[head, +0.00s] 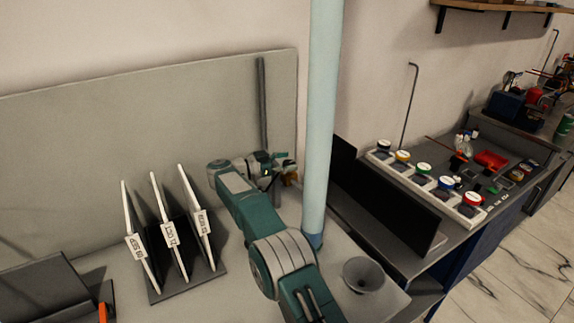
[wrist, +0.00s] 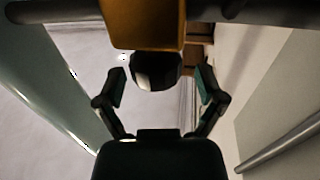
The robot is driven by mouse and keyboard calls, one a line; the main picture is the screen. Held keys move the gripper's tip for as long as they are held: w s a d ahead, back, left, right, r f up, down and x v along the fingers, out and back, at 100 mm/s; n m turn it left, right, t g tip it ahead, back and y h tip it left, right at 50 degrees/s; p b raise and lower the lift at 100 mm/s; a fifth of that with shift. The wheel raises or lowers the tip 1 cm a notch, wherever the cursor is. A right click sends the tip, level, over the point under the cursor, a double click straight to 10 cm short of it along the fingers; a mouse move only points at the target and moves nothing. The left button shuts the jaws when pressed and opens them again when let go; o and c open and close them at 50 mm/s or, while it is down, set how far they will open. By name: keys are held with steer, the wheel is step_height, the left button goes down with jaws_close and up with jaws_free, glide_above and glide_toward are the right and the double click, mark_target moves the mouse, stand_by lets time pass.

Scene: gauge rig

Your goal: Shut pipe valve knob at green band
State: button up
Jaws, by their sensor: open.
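In the wrist view an orange block (wrist: 148,22) hangs at the top, with a rounded dark knob (wrist: 157,72) on its near side. A dark pipe (wrist: 60,10) runs across behind the block. My gripper (wrist: 162,78) is open, with one finger to each side of the knob and a visible gap on both sides. In the head view my gripper (head: 277,174) is at the far end of my teal arm, beside a small orange-brown fitting (head: 291,176) near the wall panel. The arm partly hides the fitting there. I cannot make out a green band.
A pale blue column (head: 321,110) stands close to the right of my arm. A dark upright panel (head: 385,205) and a tray of coloured-lid jars (head: 424,170) stand farther right.

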mark_target(287, 162)
steer(key=r, duration=0.8)
steer(key=shift+w+a+r, duration=0.1)
steer(key=shift+a+r, duration=0.1)
steer(key=shift+r, duration=0.1)
stand_by(0.6)
